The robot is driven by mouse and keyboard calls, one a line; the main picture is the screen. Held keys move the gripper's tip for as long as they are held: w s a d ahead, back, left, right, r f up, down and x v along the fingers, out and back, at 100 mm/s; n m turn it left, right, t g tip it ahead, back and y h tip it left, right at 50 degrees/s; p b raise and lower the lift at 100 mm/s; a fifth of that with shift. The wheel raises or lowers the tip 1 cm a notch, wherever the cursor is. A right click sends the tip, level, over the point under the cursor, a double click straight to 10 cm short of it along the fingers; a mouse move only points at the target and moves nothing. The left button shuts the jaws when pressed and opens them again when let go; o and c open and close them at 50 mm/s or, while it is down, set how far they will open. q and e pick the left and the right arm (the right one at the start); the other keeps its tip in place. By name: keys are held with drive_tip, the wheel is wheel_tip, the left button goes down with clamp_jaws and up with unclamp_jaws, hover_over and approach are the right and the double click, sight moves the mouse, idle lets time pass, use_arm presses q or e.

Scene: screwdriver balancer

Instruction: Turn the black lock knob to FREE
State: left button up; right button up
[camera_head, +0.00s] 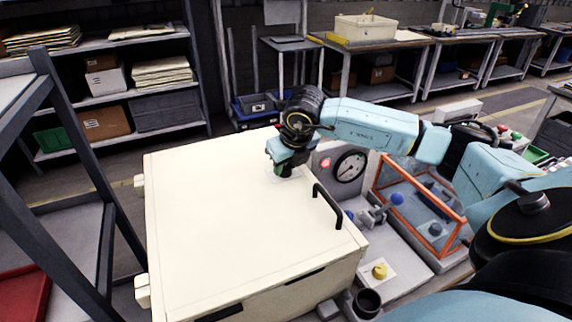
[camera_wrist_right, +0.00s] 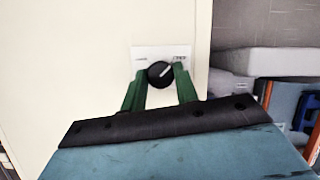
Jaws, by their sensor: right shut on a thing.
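The black lock knob (camera_wrist_right: 160,74) sits on a small white plate (camera_wrist_right: 146,51) on the cream cabinet (camera_head: 215,215). In the right wrist view its white pointer line points up and right, toward the plate's right label; the labels are too small to read. My right gripper (camera_head: 284,172) reaches down onto the cabinet top near its far right edge. In the right wrist view its green fingers (camera_wrist_right: 160,79) stand on either side of the knob, shut on it. In the head view the gripper hides the knob. My left gripper is not in view.
A black bar handle (camera_head: 328,206) stands up at the cabinet's right edge. Right of the cabinet are a round gauge (camera_head: 350,166), a yellow knob (camera_head: 380,271) and an orange-framed clear case (camera_head: 424,205). The rest of the cabinet top is clear.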

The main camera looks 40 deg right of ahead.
drive_tip(key=o, duration=1)
drive_tip(key=shift+r, duration=0.1)
drive_tip(key=v, duration=1.3)
drive_tip(key=shift+r, duration=0.1)
